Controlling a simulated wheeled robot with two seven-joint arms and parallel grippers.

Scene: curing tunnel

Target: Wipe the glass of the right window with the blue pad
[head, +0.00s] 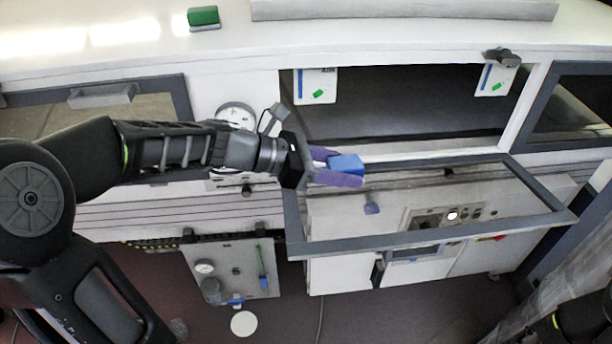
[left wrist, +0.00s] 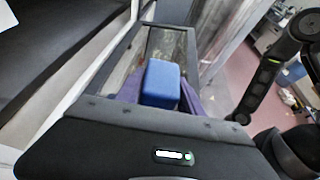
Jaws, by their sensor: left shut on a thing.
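My left gripper (head: 338,170) is shut on the blue pad (head: 347,163), with the pad between its purple fingers. The pad also shows in the left wrist view (left wrist: 161,83). It is above the upper left part of a grey-framed window (head: 400,243) that is swung out from the middle opening. I cannot tell whether the pad touches the glass. Another dark-framed window (head: 575,108) is at the far right, closed. My right gripper is not in view.
A closed window (head: 160,98) is at the left. A green block (head: 203,16) lies on the white top. Two cards (head: 315,86) hang in the dark opening. Below are a control cabinet (head: 330,275) and a gauge panel (head: 235,268).

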